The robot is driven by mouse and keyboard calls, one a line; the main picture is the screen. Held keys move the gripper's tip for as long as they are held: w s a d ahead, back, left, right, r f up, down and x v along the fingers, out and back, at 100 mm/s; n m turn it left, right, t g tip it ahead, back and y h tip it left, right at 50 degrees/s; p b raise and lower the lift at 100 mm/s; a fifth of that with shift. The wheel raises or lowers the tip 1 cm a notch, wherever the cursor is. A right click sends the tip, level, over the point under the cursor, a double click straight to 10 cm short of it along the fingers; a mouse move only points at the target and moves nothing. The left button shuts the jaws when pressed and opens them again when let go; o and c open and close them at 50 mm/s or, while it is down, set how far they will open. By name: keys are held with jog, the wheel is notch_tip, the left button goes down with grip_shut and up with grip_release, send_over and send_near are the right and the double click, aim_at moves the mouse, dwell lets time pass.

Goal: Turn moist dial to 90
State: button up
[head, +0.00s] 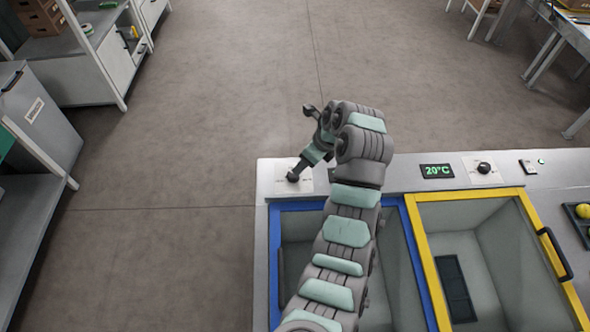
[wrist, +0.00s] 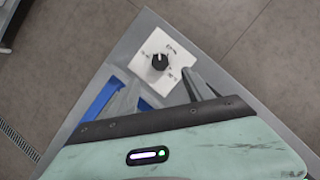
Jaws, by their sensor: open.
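A black dial (head: 292,177) sits on a white plate (head: 306,186) at the left end of the grey bench panel. In the wrist view the dial (wrist: 160,62) stands on its white plate (wrist: 152,46), with small print around it too blurred to read. A pale pointer mark shows on the knob. My gripper (head: 303,166) is close above this dial in the head view. In the wrist view its two fingers (wrist: 160,92) are apart, with the dial just beyond and between their tips. Nothing is held. Any display beside this dial is hidden behind my arm.
A display (head: 437,171) reads 20°C, beside a second black dial (head: 484,168). A small switch (head: 528,167) is further right. A blue-framed bin (head: 274,250) and a yellow-framed bin (head: 420,250) lie in front. Open floor lies beyond the bench.

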aim_at(293, 176)
jog(key=b+x, duration=0.3)
jog(key=x, duration=0.7)
jog(key=shift+f+b, duration=0.3)
jog(key=shift+f, duration=0.05)
jog(key=shift+c, duration=0.3)
grip_shut()
